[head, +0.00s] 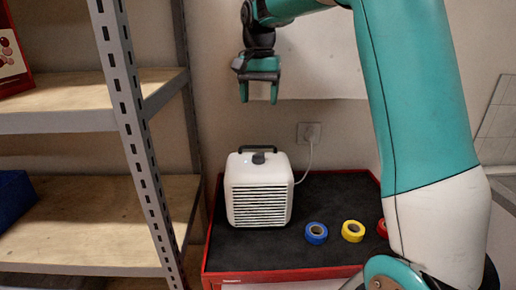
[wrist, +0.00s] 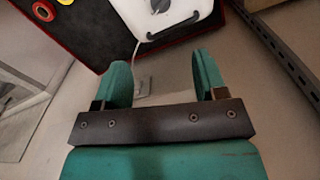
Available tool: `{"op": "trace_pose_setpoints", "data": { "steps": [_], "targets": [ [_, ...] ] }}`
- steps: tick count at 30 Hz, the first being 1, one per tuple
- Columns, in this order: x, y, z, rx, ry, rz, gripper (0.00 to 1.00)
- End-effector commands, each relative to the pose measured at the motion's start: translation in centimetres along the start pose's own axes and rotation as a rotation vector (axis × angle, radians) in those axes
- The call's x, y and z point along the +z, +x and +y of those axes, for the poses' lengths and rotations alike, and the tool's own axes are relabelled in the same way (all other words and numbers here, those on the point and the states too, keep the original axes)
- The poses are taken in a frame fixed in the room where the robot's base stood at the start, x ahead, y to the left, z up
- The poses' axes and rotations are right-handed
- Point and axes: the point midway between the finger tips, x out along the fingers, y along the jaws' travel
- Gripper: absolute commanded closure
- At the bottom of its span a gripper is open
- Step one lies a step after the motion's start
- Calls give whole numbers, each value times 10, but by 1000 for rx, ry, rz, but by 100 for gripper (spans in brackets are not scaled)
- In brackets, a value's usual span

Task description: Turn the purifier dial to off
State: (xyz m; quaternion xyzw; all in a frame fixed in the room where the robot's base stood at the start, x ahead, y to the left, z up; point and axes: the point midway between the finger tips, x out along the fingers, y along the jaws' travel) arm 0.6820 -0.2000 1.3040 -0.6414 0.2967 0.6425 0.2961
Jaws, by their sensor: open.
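The white purifier (head: 258,189) stands on the black-topped red cabinet, its slatted grille facing forward and a dark handle at the back. Its dark dial (head: 258,158) sits on top, with a small light beside it. In the wrist view the purifier (wrist: 178,22) is at the top edge, and its dial (wrist: 158,6) is partly cut off. My gripper (head: 260,92) is open and empty, pointing down above the purifier and well apart from it. In the wrist view my gripper's fingers (wrist: 164,78) are spread with nothing between them. The dial's setting is too small to read.
The cabinet top (head: 330,195) also holds a blue tape roll (head: 316,233), a yellow one (head: 353,231) and a red one (head: 382,228). A cord runs from the purifier to a wall socket (head: 309,132). A metal shelf (head: 135,120) stands close on the left.

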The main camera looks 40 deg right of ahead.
Motion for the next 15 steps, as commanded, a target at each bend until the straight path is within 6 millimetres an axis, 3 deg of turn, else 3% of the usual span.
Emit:
{"op": "trace_pose_setpoints", "data": {
  "steps": [15],
  "targets": [
    [3,111,-1,3,-9,-4,35]
  ]
}}
